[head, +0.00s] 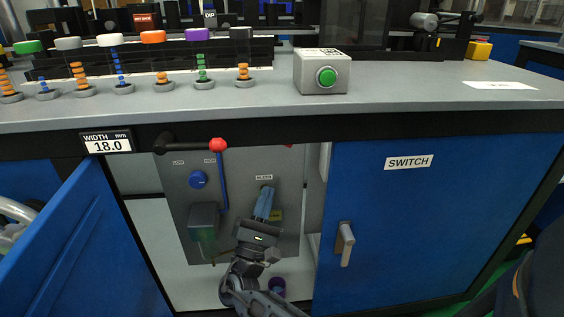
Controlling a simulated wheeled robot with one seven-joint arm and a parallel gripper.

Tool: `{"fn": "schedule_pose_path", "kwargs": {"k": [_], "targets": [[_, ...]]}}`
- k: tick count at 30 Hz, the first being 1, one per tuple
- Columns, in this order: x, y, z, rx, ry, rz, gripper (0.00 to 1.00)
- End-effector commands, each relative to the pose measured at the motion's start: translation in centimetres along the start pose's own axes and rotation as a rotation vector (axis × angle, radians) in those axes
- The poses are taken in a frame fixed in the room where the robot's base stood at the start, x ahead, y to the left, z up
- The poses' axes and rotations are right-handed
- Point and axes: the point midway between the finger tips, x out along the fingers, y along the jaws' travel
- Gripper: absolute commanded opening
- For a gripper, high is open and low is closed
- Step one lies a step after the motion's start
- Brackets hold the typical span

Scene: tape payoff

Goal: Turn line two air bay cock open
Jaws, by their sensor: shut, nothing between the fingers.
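An open bay under the bench holds a grey panel (178,215). On it are a round blue knob (198,179), a long blue lever or pipe (223,185) hanging down, and a grey box (203,220) low on the left. A black bar (185,146) with a red ball end (218,145) runs across the bay's top. I cannot tell which part is the line two air bay cock; the small labels are unreadable. My gripper (266,192) is inside the bay, its light-blue fingers shut and empty, pointing up at the panel below a small label (264,177). The fingers hide what is behind them.
A blue door (85,250) stands open at left. A closed blue door marked SWITCH (380,210) with a grey handle (345,243) bounds the bay at right. The bench edge (300,125) overhangs it.

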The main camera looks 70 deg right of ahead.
Motion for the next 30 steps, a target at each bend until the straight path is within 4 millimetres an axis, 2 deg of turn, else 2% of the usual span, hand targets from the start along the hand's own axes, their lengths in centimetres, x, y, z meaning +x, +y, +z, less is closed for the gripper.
{"fn": "schedule_pose_path", "kwargs": {"k": [3,10,12,19,30], "targets": [[2.6,-0.1,0.0,0.001,-0.005,-0.004,0.00],[6.9,-0.2,0.0,0.000,-0.004,-0.003,0.00],[7.6,-0.2,1.1,0.000,-0.002,-0.003,0.00],[9.1,-0.1,2.6,0.000,-0.001,-0.002,0.00],[9.3,-0.1,2.8,0.000,0.001,-0.001,0.00]]}}
